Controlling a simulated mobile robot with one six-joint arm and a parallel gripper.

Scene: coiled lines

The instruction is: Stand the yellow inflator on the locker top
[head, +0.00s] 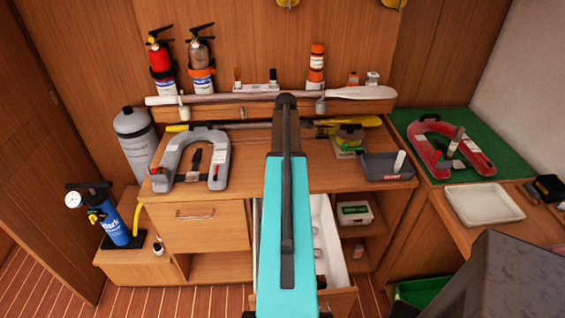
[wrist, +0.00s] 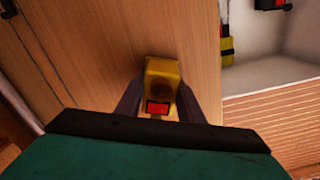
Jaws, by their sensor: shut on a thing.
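In the wrist view, my gripper (wrist: 160,108) is shut on a small yellow body with a dark round part and a red patch, which I take to be the yellow inflator (wrist: 163,72). A wooden surface (wrist: 100,45) lies beyond it. I cannot tell whether the inflator touches that surface. In the head view my teal arm reaches forward over the middle and hides the gripper and inflator. The wooden locker top (head: 250,175) stretches to both sides of my arm.
An open drawer (head: 332,245) juts out below. A blue pump (head: 118,226) stands lower left.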

